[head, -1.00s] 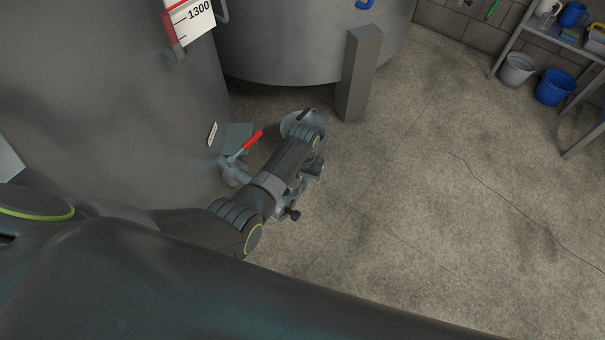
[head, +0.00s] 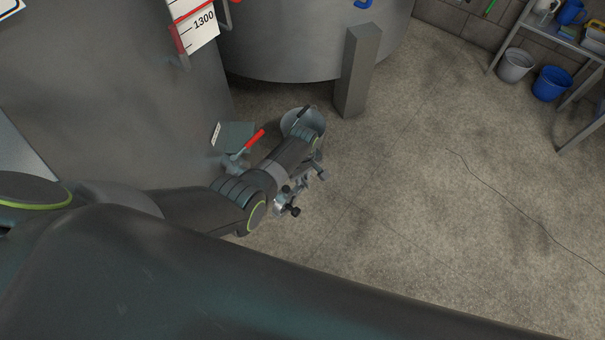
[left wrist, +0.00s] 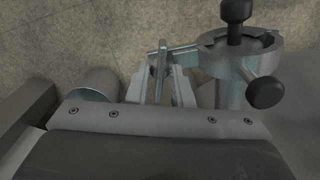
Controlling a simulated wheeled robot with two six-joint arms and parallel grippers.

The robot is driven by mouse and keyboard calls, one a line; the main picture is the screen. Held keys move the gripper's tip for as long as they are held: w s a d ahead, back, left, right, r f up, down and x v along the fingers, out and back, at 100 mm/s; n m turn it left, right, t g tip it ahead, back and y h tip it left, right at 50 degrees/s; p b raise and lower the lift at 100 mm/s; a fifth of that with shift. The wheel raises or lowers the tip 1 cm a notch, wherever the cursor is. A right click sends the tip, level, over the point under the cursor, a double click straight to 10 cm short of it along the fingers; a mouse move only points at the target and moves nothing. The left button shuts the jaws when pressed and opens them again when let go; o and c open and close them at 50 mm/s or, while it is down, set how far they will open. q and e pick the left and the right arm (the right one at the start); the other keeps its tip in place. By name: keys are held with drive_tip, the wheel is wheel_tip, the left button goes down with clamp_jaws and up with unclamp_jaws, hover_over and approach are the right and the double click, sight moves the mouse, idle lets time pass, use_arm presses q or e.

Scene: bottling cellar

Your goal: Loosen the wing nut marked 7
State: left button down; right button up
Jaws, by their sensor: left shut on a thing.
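In the left wrist view my left gripper (left wrist: 161,88) has its two pale metal fingers shut on a thin upright metal wing, seen nearly edge-on, which I take to be the wing nut (left wrist: 162,58). No number 7 is legible. A metal arm joins this spot to a round fitting (left wrist: 212,62) with black knobs, just right of the fingers. In the head view my left arm reaches down beside the tank and largely covers the gripper. The fitting with its black knob (head: 294,211) shows below the forearm. My right gripper is not in view.
A large grey tank (head: 110,100) stands close at left, with a scale plate (head: 196,25). A red-handled valve (head: 255,139) juts out left of my forearm. A grey post (head: 358,75) stands behind.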

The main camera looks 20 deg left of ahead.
use_arm(q)
drive_tip(key=shift+n, duration=1.6)
drive_tip(key=c, duration=1.3)
unclamp_jaws()
drive_tip(key=shift+r+p, duration=0.1)
drive_tip(key=shift+p, duration=0.2)
wheel_tip(320, 180, up, 6)
drive_tip(key=p, duration=0.3)
drive_tip(key=shift+r+p, duration=1.3)
drive_tip(key=shift+r, duration=4.3)
